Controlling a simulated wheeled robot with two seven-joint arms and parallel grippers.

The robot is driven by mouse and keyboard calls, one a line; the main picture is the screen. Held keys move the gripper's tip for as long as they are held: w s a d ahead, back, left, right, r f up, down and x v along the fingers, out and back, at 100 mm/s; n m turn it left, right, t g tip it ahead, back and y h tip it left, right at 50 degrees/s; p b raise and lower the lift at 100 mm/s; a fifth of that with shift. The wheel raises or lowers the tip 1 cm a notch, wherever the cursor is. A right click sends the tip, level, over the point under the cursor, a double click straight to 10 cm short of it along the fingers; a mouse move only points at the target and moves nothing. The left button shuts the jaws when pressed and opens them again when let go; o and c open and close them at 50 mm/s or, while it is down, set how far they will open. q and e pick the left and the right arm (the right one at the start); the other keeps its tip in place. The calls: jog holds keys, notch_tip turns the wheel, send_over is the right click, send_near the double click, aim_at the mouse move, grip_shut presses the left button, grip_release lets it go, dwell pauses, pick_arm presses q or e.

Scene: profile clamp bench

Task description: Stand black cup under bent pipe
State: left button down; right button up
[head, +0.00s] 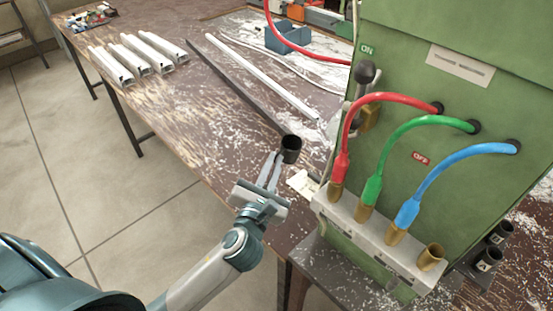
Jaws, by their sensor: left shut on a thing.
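My left gripper (277,161) is shut on a small black cup (292,147), held about upright at the bench's front edge, left of the green machine. The cup's open top shows; its underside clearance is hard to tell. Three bent pipes come out of the machine's front: red (385,97), green (415,124) and blue (455,165). Each bends down to a brass fitting on a pale strip. Which bent pipe the task names, I cannot tell. Two other black cups (500,233) stand at the right, marked with letters. My right gripper is not in view.
The green machine (440,110) fills the right side. An open brass fitting (431,256) is at the strip's right end. White profiles (140,58), a dark bar (240,80) and a white bar (262,75) lie on the bench. A blue box (287,38) is farther back.

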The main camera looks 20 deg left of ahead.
pick_arm(q)
jog(key=s+d+r+m+h+b, duration=0.1)
jog(key=s+d+r+h, duration=0.1)
jog(key=s, duration=0.8)
jog(key=shift+s+d+m+h, duration=0.3)
jog(key=shift+s+d, duration=0.05)
jog(key=shift+d, duration=0.1)
